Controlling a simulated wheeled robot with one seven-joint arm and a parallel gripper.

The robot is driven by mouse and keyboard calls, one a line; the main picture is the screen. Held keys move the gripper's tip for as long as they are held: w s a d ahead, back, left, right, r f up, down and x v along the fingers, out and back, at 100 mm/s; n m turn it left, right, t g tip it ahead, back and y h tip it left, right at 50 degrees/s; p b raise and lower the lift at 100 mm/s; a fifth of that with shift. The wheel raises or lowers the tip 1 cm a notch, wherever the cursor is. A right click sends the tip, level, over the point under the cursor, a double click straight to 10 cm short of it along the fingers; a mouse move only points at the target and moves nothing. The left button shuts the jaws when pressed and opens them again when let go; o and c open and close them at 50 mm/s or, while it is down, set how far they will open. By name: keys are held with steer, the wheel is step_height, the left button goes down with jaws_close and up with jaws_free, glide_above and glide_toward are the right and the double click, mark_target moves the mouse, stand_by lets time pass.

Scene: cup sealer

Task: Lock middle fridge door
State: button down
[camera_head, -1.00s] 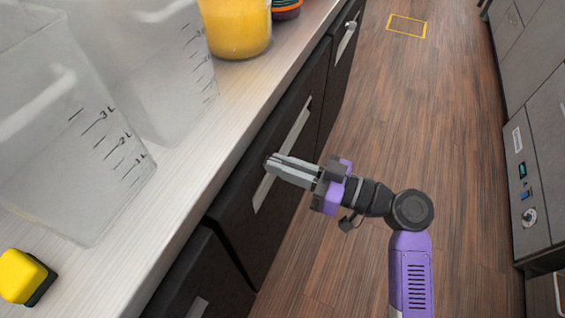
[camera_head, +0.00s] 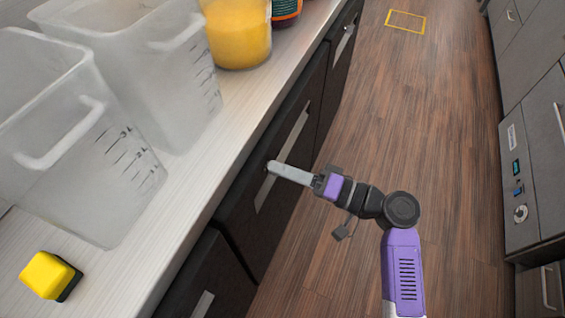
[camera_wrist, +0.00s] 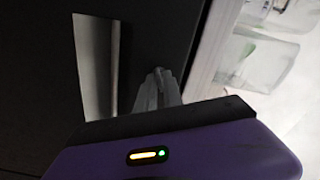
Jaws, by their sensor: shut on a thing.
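The middle fridge door (camera_head: 240,205) is a dark panel under the counter with a long silver handle (camera_head: 292,135), and it looks closed. My gripper (camera_head: 271,166) reaches from the right to the door's upper part, beside the handle. Its fingers are together on a small lock (camera_head: 267,165) at the door face, mostly hidden by the tips. In the wrist view, my gripper (camera_wrist: 158,75) points at the dark door (camera_wrist: 150,35), with the handle (camera_wrist: 93,60) to its left. I cannot tell how far the lock is turned.
On the counter (camera_head: 180,195) stand clear measuring containers (camera_head: 120,165), a jar of orange liquid (camera_head: 238,35) and a yellow-and-black block (camera_head: 48,275). Grey cabinets (camera_head: 535,150) line the right side.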

steer(key=m+p, duration=0.3)
steer(key=m, duration=0.1)
steer(key=shift+m, duration=0.3)
steer(key=shift+f, duration=0.1)
stand_by(0.4)
steer(key=c, duration=1.6)
jaws_free()
steer(key=shift+d, duration=0.1)
steer(key=v, duration=0.7)
steer(key=shift+d+b, duration=0.3)
steer(key=shift+b, duration=0.1)
steer(key=shift+s, duration=0.1)
